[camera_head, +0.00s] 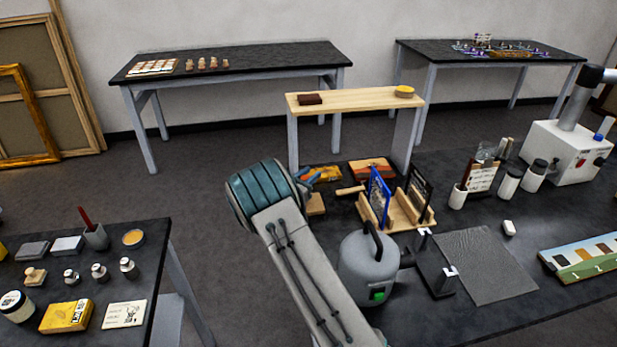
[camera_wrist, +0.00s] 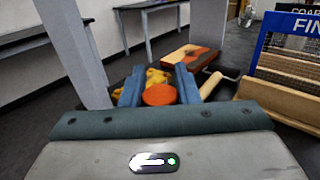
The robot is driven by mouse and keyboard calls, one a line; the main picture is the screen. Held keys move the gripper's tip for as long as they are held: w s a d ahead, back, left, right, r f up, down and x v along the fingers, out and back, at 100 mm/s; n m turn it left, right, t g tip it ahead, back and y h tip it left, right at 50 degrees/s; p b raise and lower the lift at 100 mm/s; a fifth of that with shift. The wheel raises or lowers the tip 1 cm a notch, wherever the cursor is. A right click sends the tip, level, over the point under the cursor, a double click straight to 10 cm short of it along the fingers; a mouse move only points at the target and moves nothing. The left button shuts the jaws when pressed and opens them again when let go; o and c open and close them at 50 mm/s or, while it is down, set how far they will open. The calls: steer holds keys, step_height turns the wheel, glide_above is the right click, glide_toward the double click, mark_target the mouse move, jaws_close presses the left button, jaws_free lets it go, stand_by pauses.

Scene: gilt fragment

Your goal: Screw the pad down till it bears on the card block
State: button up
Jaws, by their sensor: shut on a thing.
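My gripper (camera_wrist: 159,88) has its two blue fingers on either side of a round orange knob (camera_wrist: 160,95) and is shut on it. In the head view my gripper (camera_head: 307,177) is small and partly hidden by my arm, at the back of the dark bench. A yellow-orange piece (camera_wrist: 157,76) shows just behind the knob; it also shows in the head view (camera_head: 327,173). I cannot make out the pad, the card block or any gap between them; they are hidden or too small to tell.
A wooden-handled tool (camera_head: 350,190) lies right of my gripper, before an orange-and-brown board (camera_head: 372,168). A wooden rack with a blue-framed sign (camera_head: 379,198) stands further right. A raised wooden shelf (camera_head: 350,100) on grey uprights stands behind. A grey canister (camera_head: 368,265) stands nearer.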

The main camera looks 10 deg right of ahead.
steer(key=m+g+h+b, duration=0.1)
steer(key=g, duration=0.1)
steer(key=m+g+h+b, duration=0.1)
steer(key=m+g, duration=0.1)
steer(key=m+g+h+b, duration=0.1)
steer(key=g+b, duration=0.1)
steer(key=shift+s+d+f+m+h, duration=0.1)
steer(key=shift+s+f+m+h, duration=0.2)
steer(key=shift+m, duration=0.1)
steer(key=shift+s+d+r+m+g+h+b, duration=0.15)
steer(key=shift+m+g+b, duration=0.35)
steer(key=shift+g, duration=0.45)
steer(key=shift+a+m+g+h+b, duration=0.1)
steer(key=shift+m+g+b, duration=0.25)
steer(key=shift+m+g, duration=0.5)
steer(key=shift+s+d+r+m+g+h+b, duration=0.15)
steer(key=shift+m+g+b, duration=0.3)
steer(key=shift+g, duration=0.65)
steer(key=shift+a+m+g, duration=0.1)
steer(key=shift+m+g, duration=0.2)
steer(key=shift+g, duration=0.2)
steer(key=o, duration=1)
steer(key=shift+c, duration=0.2)
steer(key=s+d+r+b, duration=0.2)
steer(key=s+d+r, duration=0.4)
steer(key=d+r, duration=0.3)
step_height(320, 180, up, 2)
steer(key=shift+s+d, duration=0.15)
steer(key=shift+d, duration=0.25)
